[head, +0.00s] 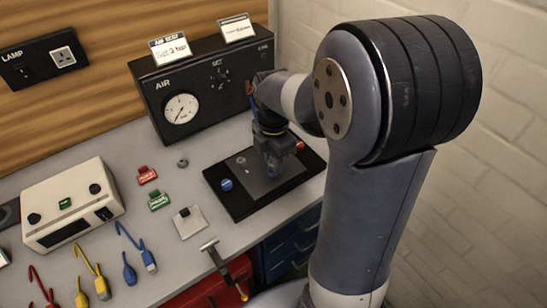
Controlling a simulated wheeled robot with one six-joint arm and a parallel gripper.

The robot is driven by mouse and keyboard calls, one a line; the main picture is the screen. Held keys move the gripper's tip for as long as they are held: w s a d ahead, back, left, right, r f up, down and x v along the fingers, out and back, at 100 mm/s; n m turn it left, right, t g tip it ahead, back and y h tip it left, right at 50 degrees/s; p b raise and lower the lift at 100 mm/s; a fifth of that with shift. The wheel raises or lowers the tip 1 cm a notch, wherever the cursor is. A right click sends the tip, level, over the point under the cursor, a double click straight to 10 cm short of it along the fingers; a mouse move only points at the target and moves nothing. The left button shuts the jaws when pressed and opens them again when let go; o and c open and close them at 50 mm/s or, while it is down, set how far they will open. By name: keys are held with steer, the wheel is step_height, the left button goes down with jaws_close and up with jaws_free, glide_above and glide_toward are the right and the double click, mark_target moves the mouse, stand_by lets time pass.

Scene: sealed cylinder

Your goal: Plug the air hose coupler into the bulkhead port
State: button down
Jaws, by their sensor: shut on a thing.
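My gripper (274,163) points down over the grey plate of a black base board (240,205), in the head view. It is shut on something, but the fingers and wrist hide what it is. I cannot make out the air hose coupler or the bulkhead port for sure. The black AIR panel (155,92) stands behind the board, with a round white gauge (181,109) and a SET dial (219,74). A blue knob (226,185) is on the board's left, and a red part (300,146) shows right of my gripper.
A cream box (85,190), red (147,175) and green (159,200) clips, a small nut (183,163) and a pale square plate (189,222) lie on the grey bench to the left. Coloured leads (95,270) lie at the front left. A brick wall bounds the right.

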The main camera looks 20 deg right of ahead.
steer(key=shift+f, duration=0.15)
steer(key=c, duration=1.1)
jaws_free()
steer(key=shift+o, duration=0.2)
step_height(320, 180, up, 11)
steer(key=shift+f, duration=0.1)
